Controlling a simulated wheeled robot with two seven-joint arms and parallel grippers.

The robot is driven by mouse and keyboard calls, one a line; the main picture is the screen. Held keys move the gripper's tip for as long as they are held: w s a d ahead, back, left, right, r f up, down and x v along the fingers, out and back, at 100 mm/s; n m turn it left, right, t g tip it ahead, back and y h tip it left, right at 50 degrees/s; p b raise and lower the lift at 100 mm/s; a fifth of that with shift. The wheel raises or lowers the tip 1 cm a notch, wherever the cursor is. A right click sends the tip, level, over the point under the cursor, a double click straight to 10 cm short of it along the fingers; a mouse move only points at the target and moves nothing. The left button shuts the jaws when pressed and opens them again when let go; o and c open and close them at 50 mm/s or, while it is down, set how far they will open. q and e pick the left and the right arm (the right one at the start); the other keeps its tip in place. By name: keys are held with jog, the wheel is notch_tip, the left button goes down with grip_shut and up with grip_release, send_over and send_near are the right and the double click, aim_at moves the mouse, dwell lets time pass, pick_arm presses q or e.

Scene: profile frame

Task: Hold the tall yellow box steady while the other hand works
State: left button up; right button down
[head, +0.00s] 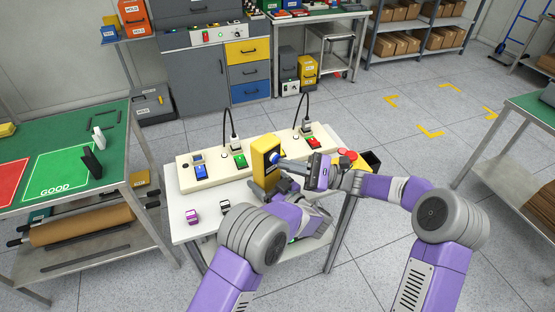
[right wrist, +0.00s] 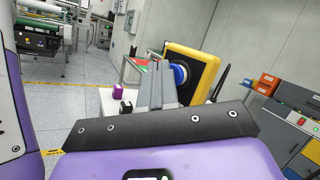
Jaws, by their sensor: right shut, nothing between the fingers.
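The tall yellow box (head: 264,160) stands upright on the white table (head: 180,232), with a round blue button on its right face. In the right wrist view the yellow box (right wrist: 205,65) shows its dark front panel and the blue button (right wrist: 180,75). My right gripper (head: 281,161) is shut and empty, its fingertips close to the blue button; I cannot tell whether they touch. Its closed fingers (right wrist: 157,75) also show in the wrist view. My left gripper (head: 284,186) is low beside the box, mostly hidden by its own arm, so its jaws and any contact are unclear.
A beige switch panel (head: 215,160) with coloured buttons and black cables runs along the table's back. A purple block (head: 192,217) and a black-and-white block (head: 224,207) lie at front left. A red button (head: 347,153) is at the right. A green-topped bench (head: 110,125) stands left.

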jog(key=shift+w+a, duration=0.25)
jog(key=shift+w, duration=0.1)
dwell(0.4)
dwell(0.3)
jog(key=shift+s+d, duration=0.65)
jog(key=shift+s, duration=0.15)
jog(key=shift+s+d, duration=0.1)
jog(key=shift+s+d, duration=1.55)
jog(key=shift+s, duration=0.25)
pick_arm(q)
jog(key=o, duration=1.1)
jog(key=shift+o, duration=0.2)
